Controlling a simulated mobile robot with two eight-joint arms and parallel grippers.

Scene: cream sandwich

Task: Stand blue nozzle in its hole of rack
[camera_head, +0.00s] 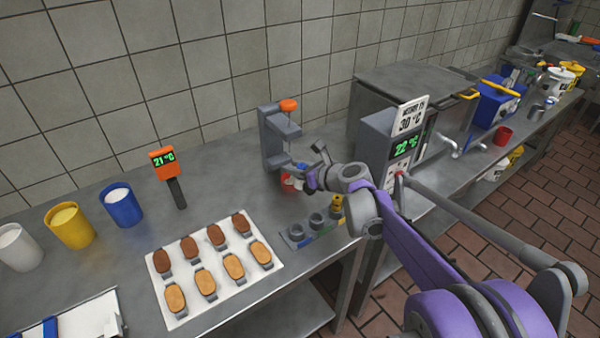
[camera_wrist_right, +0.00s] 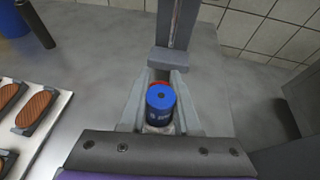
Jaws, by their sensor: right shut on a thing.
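The blue nozzle (camera_wrist_right: 160,97) is between the fingers of my right gripper (camera_wrist_right: 159,104), which is shut on it, in the right wrist view. In the head view this gripper (camera_head: 303,178) is above the counter, behind the rack, and mostly hides the nozzle. The rack (camera_head: 300,243) lies near the counter's front edge, with grey ring-shaped holes in a row. A yellow nozzle (camera_head: 336,205) stands at its right end. My left gripper is not in view.
A red thing (camera_head: 288,182) shows beside the gripper, below a grey stand with an orange knob (camera_head: 288,105). A white tray (camera_head: 231,288) of biscuits lies left of the rack. A machine reading 22 °C (camera_head: 405,147) stands on the right.

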